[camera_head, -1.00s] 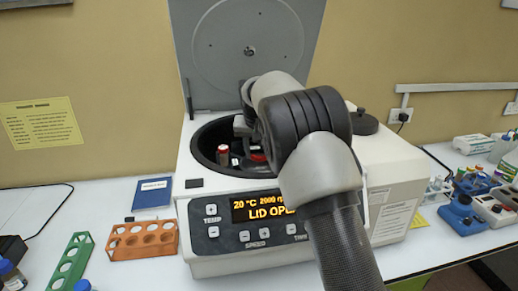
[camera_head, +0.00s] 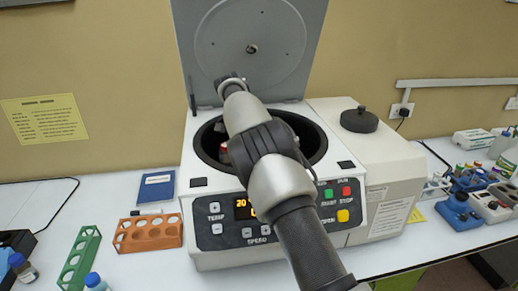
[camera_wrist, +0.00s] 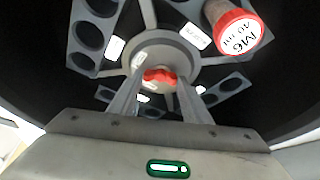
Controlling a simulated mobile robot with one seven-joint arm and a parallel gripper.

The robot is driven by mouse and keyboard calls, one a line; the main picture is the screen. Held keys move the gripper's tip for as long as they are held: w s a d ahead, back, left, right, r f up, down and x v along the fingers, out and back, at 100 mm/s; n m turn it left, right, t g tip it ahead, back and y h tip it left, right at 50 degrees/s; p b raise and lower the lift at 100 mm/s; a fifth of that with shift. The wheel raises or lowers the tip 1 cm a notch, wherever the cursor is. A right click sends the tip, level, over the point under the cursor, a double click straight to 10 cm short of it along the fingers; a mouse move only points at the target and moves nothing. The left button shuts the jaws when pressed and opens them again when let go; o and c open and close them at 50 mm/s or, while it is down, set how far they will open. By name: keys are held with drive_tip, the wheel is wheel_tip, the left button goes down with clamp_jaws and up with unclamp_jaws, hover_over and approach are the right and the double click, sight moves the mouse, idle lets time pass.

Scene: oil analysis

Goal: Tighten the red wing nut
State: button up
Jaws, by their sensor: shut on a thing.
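The red wing nut (camera_wrist: 158,76) sits at the middle of the grey rotor hub in the wrist view. My gripper (camera_wrist: 160,84) reaches down over it, with one finger on each side, shut on the nut. The fingertip contact is partly hard to make out. The grey rotor (camera_wrist: 188,66) has spokes and blocks with round holes around the hub. A tube with a red-rimmed white cap marked M6 (camera_wrist: 236,32) stands in a rotor hole at the upper right. In the head view my arm hides the wing nut and my gripper.
The centrifuge (camera_head: 215,262) has its lid (camera_head: 285,45) raised behind my arm. The dark bowl wall (camera_head: 312,138) closely surrounds the rotor. An orange rack (camera_head: 148,236) and a blue book (camera_head: 155,190) lie left; bottles and small devices (camera_head: 455,212) stand right.

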drive_tip(key=shift+m, duration=0.5)
drive_tip(key=o, duration=1)
drive_tip(key=shift+o, duration=0.2)
